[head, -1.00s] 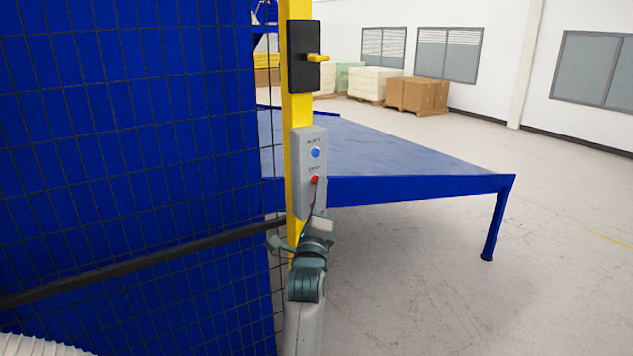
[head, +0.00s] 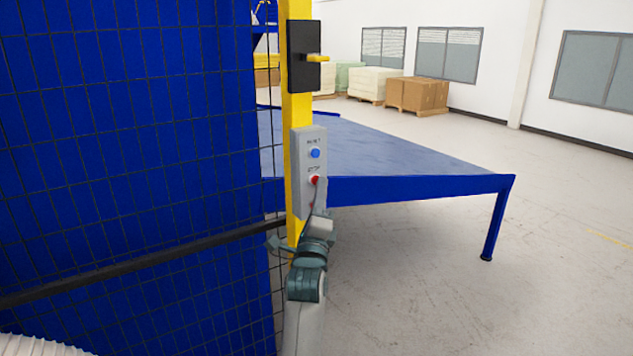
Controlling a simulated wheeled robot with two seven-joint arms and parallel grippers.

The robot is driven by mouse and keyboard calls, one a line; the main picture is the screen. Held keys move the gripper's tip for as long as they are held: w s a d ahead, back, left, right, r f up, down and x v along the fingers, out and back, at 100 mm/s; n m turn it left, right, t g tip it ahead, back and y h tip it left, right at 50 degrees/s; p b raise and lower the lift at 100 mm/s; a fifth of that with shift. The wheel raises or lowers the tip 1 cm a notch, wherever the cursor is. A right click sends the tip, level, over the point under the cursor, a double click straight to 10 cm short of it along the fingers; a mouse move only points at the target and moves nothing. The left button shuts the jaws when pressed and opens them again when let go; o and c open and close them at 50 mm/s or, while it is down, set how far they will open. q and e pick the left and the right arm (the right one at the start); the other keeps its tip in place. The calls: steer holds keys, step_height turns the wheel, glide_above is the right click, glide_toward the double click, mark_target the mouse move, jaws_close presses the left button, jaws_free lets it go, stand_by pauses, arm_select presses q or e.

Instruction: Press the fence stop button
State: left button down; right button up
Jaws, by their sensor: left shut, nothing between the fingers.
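A grey control box (head: 301,195) is mounted on the yellow fence post (head: 297,113). It carries a blue button (head: 315,153) at the top and the red stop button (head: 314,179) below it. My left gripper (head: 319,184) is shut and empty. Its fingertips reach up in front of the box and overlap the lower right part of the red button. I cannot tell whether they touch it. My right gripper is not in view.
Black wire mesh fence (head: 130,150) fills the left side. A black latch box with a yellow handle (head: 304,55) sits higher on the post. A blue table (head: 420,188) stands behind the post. Pallets with cartons (head: 417,94) stand far back; the floor at right is clear.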

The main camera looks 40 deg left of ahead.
arm_select(q)
steer(key=shift+a, duration=0.2)
steer(key=shift+w+a, duration=0.15)
steer(key=shift+a, duration=0.1)
steer(key=shift+s+d+p, duration=0.2)
steer(key=shift+d+p, duration=0.15)
stand_by(0.7)
steer(key=s+d+p, duration=0.1)
steer(key=s+d, duration=0.1)
steer(key=d, duration=0.3)
steer(key=shift+s+d, duration=0.15)
steer(key=shift+d, duration=0.15)
stand_by(1.0)
steer(key=shift+f, duration=0.1)
